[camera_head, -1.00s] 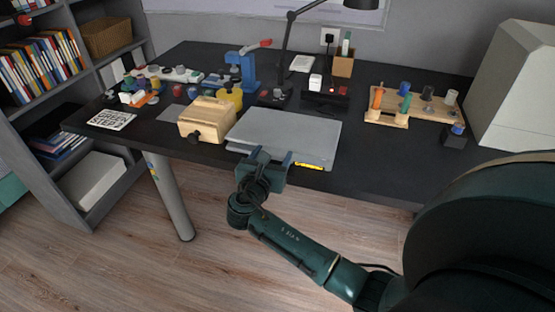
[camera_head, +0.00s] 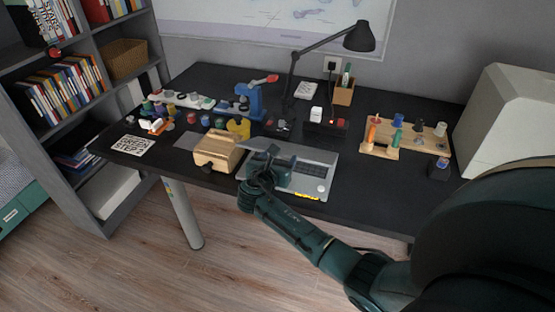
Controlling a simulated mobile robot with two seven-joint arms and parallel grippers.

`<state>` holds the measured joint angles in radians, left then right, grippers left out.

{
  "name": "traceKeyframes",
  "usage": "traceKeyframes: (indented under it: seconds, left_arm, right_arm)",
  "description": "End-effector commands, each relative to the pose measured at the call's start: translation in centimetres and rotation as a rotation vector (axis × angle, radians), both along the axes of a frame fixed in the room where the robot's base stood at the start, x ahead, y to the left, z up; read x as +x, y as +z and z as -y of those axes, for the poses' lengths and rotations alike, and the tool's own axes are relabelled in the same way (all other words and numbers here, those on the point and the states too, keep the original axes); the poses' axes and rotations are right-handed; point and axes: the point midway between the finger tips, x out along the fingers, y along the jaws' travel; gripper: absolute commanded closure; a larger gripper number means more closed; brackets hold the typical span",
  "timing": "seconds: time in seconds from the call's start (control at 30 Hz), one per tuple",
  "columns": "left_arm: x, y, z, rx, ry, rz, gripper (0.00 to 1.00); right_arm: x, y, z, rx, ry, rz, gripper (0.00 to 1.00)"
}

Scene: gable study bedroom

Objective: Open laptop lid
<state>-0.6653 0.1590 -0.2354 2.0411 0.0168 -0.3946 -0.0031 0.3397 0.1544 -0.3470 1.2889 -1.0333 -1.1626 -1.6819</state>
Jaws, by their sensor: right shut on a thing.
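The grey laptop (camera_head: 318,187) lies on the black desk with its keyboard and touchpad side showing. My right gripper (camera_head: 272,158) is over the left half of the laptop and covers part of the keyboard. It is shut on the laptop lid, though its fingertips and the exact contact are hard to make out. My left gripper is not in view.
A wooden box (camera_head: 217,153) stands close left of the laptop. A desk lamp (camera_head: 291,75) and a small black stand (camera_head: 326,128) are behind it. A pegboard (camera_head: 407,142) and a large pale case (camera_head: 512,120) are to the right. Bare desk lies right of the laptop.

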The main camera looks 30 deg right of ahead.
Motion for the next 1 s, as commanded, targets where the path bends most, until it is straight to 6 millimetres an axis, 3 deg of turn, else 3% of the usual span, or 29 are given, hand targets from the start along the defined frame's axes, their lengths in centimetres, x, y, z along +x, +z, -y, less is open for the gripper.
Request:
traceKeyframes:
  seconds: [0.03, 0.43, 0.47, 0.73, 1.0]
  left_arm:
    - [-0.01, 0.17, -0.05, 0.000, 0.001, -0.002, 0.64]
    - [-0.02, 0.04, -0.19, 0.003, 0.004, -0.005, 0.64]
    - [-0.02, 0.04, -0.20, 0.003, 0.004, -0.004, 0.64]
    - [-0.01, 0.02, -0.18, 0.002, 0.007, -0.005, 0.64]
    - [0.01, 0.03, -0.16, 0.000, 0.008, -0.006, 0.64]
  right_arm:
    - [0.24, 0.73, 0.20, -0.008, 0.000, 0.010, 0.78]
    - [0.30, 0.73, 0.22, -0.008, 0.001, 0.010, 0.77]
    - [0.29, 0.73, 0.22, -0.008, 0.001, 0.010, 0.36]
    - [0.18, 0.45, 0.13, -0.004, 0.001, 0.005, 0.15]
    - [-0.02, 0.33, -0.10, -0.002, 0.001, 0.002, 0.15]
